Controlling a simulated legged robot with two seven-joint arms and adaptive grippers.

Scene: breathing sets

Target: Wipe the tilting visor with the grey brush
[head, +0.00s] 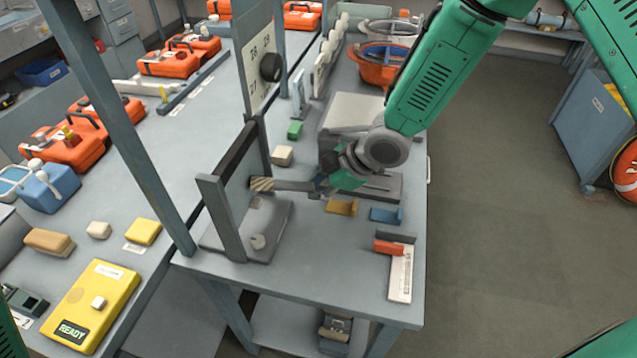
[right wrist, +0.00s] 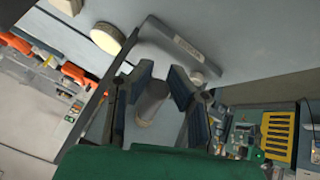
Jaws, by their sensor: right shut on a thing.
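The tilting visor (head: 238,170) stands upright in a dark frame on a grey base (head: 270,238) near the table's left edge. My right gripper (head: 322,184) is shut on the grey brush (head: 293,186). The brush lies roughly level and points left, its striped tip (head: 262,184) at the visor's right face; I cannot tell whether they touch. In the right wrist view a grey cylindrical part of the brush (right wrist: 152,100) sits between the fingers (right wrist: 150,84). My left gripper is out of view.
Orange (head: 342,207) and blue (head: 386,215) blocks and a red-handled item (head: 390,247) lie on the table's right part. A small beige block (head: 282,155) and a green one (head: 295,130) lie behind the brush. A grey post (head: 135,150) stands left. The front of the table is clear.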

